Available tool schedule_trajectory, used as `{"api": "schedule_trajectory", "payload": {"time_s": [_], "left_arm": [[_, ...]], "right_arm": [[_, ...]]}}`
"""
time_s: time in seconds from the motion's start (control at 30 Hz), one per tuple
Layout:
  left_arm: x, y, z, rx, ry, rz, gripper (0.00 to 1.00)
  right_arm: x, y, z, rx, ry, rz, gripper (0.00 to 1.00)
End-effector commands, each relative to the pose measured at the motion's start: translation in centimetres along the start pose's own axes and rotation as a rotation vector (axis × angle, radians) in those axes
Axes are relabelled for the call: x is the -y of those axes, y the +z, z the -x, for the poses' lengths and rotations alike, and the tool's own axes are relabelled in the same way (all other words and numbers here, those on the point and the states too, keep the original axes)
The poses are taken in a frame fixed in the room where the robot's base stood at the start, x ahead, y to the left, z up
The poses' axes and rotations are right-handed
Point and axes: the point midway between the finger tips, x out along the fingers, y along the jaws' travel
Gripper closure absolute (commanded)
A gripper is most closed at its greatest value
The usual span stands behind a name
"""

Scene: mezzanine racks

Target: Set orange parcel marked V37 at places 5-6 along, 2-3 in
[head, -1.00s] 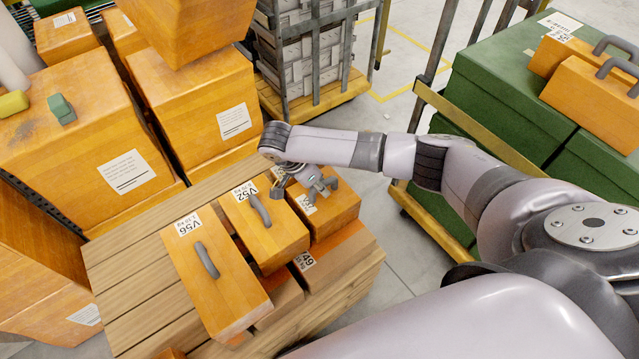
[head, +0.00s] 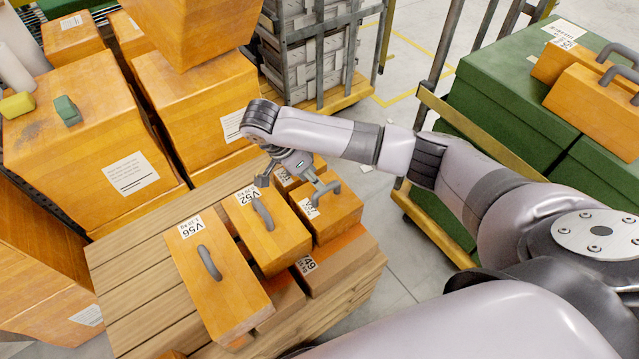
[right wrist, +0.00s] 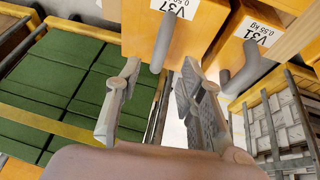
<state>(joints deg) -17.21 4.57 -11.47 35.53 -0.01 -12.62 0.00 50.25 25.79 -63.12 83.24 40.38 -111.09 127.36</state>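The orange parcel marked V37 (head: 340,218) sits at the right back of the group on the slatted wooden platform (head: 128,262), its grey handle on top. In the right wrist view V37 (right wrist: 193,30) is at the top, its handle upright. My right gripper (head: 291,184) is above the back parcels beside that handle. In the right wrist view my right gripper (right wrist: 160,70) has its fingers spread and empty, with the V37 handle showing between and beyond the tips; contact cannot be told. My left gripper is not in view.
Parcels V52 (head: 275,238) and V56 (head: 225,285) stand left of V37. V31 (right wrist: 258,25) is beside it, and a parcel labelled 49 (head: 340,262) lies lower in front. Large orange boxes (head: 100,150) border the platform's back. Green boxes (head: 500,90) fill a cart at right. The platform's left slats are bare.

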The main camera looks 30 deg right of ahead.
Motion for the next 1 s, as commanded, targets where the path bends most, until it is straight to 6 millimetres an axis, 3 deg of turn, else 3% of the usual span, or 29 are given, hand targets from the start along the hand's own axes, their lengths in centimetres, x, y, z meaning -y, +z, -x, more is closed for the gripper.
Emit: {"api": "schedule_trajectory", "payload": {"time_s": [0.23, 0.73, 0.87, 1.0], "left_arm": [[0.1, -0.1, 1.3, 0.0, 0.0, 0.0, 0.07], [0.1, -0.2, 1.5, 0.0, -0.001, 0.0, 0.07], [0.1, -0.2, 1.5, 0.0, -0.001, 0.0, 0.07], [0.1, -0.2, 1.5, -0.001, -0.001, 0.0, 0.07]], "right_arm": [[0.0, -0.2, 4.3, -0.001, -0.001, -0.001, 0.64], [-0.1, 0.3, 4.7, 0.005, -0.001, 0.013, 0.64], [-1.1, 2.8, 3.9, 0.054, -0.022, 0.13, 0.64], [-3.6, 7.8, 2.7, 0.165, -0.098, 0.394, 0.64]]}}
